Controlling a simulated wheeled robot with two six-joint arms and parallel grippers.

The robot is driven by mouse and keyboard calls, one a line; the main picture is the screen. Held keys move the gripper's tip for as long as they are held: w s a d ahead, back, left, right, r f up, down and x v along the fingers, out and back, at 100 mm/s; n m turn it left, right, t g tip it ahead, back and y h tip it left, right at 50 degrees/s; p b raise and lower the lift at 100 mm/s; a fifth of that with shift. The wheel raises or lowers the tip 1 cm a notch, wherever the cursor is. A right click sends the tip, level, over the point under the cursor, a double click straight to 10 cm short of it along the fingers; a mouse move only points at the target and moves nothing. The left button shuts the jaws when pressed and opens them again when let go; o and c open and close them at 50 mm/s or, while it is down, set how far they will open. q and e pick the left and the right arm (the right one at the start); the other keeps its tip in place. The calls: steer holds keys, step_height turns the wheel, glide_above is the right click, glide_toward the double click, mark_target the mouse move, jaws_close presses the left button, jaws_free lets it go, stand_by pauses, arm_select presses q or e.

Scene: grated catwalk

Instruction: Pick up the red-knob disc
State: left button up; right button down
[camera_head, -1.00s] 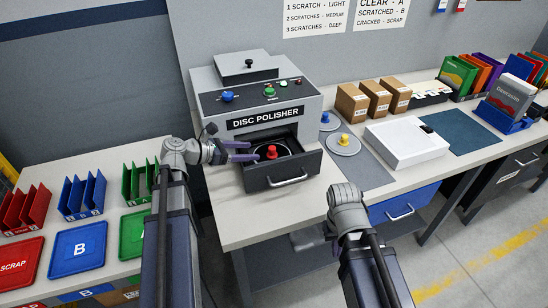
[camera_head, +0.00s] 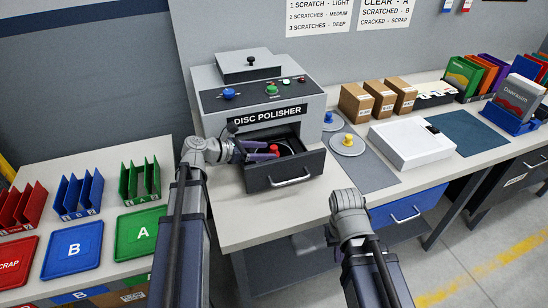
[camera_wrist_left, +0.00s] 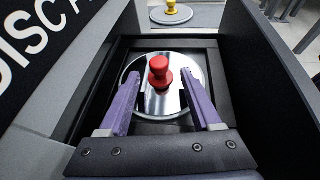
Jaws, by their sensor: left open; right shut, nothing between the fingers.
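The red-knob disc (camera_wrist_left: 178,64) lies in the open drawer (camera_head: 262,180) of the disc polisher (camera_head: 275,116). It is a shiny silver disc with a red knob (camera_wrist_left: 159,73) standing up at its middle. My left gripper (camera_head: 262,152) is open. In the left wrist view its purple fingers (camera_wrist_left: 162,84) lie on either side of the knob, with gaps left and right. My right gripper (camera_head: 333,243) is mostly hidden behind its own wrist, away from the drawer.
A yellow-knob disc (camera_head: 347,143) and a blue-knob disc (camera_head: 331,121) lie on a grey mat right of the polisher. A white case (camera_head: 410,144) stands beyond them. The drawer walls rise close around my left gripper. Green, blue and red trays are at the left.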

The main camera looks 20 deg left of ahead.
mark_target(274, 152)
arm_select(q)
steer(key=x, duration=0.2)
steer(key=shift+w+d+f, duration=0.15)
steer(key=shift+w, duration=0.05)
steer(key=shift+c, duration=0.2)
jaws_close()
